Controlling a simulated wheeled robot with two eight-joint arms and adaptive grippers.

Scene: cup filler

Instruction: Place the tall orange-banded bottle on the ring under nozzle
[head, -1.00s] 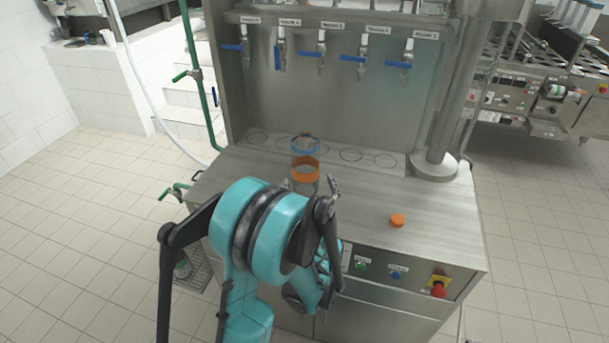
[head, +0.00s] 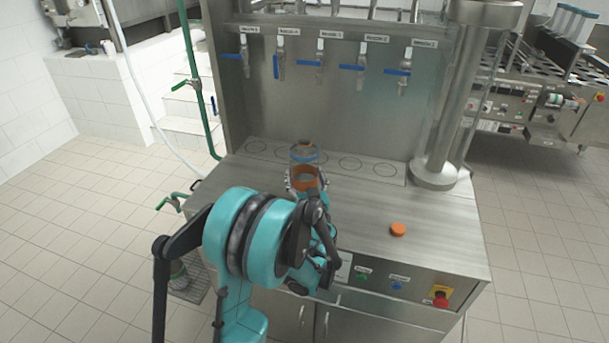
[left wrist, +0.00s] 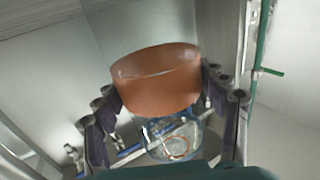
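The tall clear bottle (head: 304,153) has an orange band and a bluish upper part. It stands on the steel worktop just in front of the row of rings, looking upright in the head view. My left gripper (head: 306,184) has its fingers on both sides of the orange band. In the left wrist view the fingers (left wrist: 162,95) press against both sides of the orange band (left wrist: 160,85). Several nozzles with blue handles, including the middle one (head: 319,72), hang above the rings, such as this one (head: 350,163). The bottle hides part of the ring row. My right gripper is out of view.
An orange cap (head: 398,229) lies on the right of the worktop (head: 440,225). A steel column (head: 440,120) stands at the right rear. Buttons and a red emergency stop (head: 440,299) are on the front panel. The worktop right of the bottle is mostly clear.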

